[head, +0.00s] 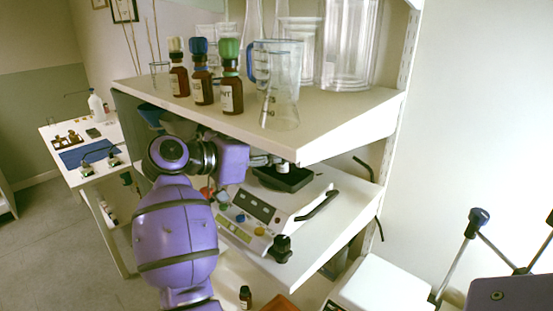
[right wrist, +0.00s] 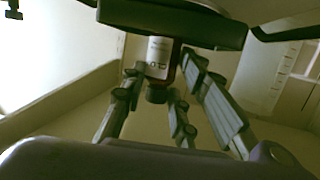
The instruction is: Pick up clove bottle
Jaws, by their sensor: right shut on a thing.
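The clove bottle (right wrist: 160,58) shows in the right wrist view, small and brown with a white label reading "CLO" and a dark cap. It appears upside down in that picture, its base end against a dark tray (right wrist: 172,20). My right gripper (right wrist: 165,85) has its grey fingers around the bottle and is shut on it. In the head view my right gripper (head: 268,160) reaches under the upper shelf, beside the black tray (head: 283,179). I cannot clearly make out the bottle there. My left gripper is not in view.
The upper shelf (head: 340,125) above my right gripper holds several bottles and glassware, including a measuring jug (head: 281,85). A white device (head: 255,215) with buttons is below the gripper. A small brown bottle (head: 245,297) stands lower down. A side table (head: 95,160) is at left.

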